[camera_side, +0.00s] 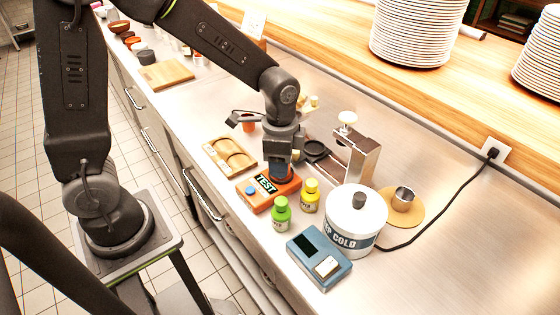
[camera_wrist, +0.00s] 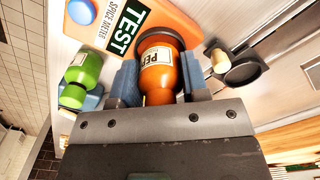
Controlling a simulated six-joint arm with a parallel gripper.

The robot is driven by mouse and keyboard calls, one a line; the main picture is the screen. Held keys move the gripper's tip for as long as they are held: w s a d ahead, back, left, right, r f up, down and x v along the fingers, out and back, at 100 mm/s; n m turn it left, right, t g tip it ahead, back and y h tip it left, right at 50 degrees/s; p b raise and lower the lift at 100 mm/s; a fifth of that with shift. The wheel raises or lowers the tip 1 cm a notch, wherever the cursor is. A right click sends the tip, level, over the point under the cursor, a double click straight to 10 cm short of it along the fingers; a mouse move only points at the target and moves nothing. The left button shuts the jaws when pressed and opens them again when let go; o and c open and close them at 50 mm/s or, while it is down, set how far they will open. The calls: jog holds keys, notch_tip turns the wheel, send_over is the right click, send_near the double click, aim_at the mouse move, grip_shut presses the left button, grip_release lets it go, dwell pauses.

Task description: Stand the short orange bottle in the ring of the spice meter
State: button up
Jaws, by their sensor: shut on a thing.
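The short orange bottle (camera_wrist: 158,72) is between the two fingers of my gripper (camera_wrist: 160,86) in the wrist view. My gripper is shut on it, with its narrower end toward me. Its far end meets the dark ring (camera_wrist: 165,36) of the spice meter (camera_wrist: 184,20); I cannot tell whether it rests fully inside. In the side view my gripper (camera_side: 280,170) points down over the right end of the orange spice meter (camera_side: 258,204), beside its TEST sign and blue button. The gripper and arm hide the bottle and most of the ring there.
A green bottle (camera_side: 281,214) and a yellow bottle (camera_side: 310,197) stand close to the meter. A blue device (camera_side: 318,272) and a white lidded pot (camera_side: 357,215) are in front. A wooden tray (camera_side: 229,155) lies left; a metal press (camera_side: 357,158) stands behind, right.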

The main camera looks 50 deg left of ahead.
jog(key=shift+f, duration=0.35)
jog(key=shift+f, duration=0.1)
jog(key=o, duration=0.8)
jog(key=shift+c, duration=0.2)
